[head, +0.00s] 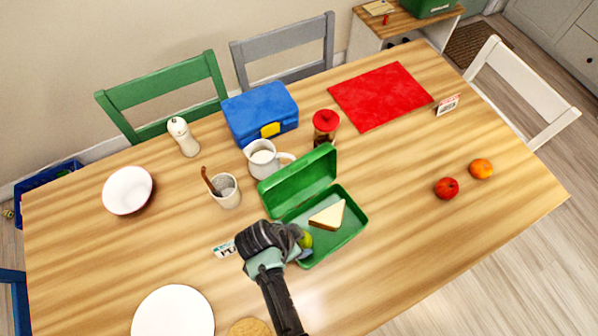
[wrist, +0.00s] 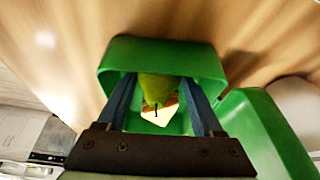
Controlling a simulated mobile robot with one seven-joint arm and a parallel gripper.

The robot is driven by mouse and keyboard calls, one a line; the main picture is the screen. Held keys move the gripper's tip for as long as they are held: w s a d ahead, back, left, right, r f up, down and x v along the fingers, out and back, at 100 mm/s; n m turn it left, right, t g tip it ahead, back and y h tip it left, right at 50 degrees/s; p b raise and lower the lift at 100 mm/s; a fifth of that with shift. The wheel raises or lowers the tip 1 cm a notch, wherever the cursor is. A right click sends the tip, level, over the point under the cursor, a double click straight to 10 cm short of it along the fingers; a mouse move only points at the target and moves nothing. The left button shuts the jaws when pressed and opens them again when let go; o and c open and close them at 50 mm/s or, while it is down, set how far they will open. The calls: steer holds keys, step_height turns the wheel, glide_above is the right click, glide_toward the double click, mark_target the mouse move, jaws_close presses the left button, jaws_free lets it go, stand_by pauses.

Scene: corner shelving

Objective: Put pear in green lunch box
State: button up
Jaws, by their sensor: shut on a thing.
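The green lunch box (head: 345,236) stands open near the middle of the table, its lid raised on the far side. A sandwich wedge (head: 328,215) lies inside it. My gripper (head: 304,244) is at the left end of the box and is shut on the green pear (head: 306,239), mostly hidden behind the gripper in the head view. In the wrist view the pear (wrist: 158,88) sits between the two blue fingers, stem towards the camera. The box (wrist: 205,62) lies behind it, with part of the sandwich (wrist: 160,115) visible. I cannot tell whether the pear touches the box floor.
A white mug (head: 263,160), a cup with a wooden utensil (head: 226,192) and a red-lidded jar (head: 325,126) stand behind the box. A blue lunch box (head: 250,112) is farther back. An apple (head: 446,188) and an orange (head: 481,169) lie right. The table's front right is clear.

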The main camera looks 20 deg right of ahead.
steer(key=shift+f, duration=0.2)
steer(key=o, duration=1.4)
steer(key=shift+r, duration=0.1)
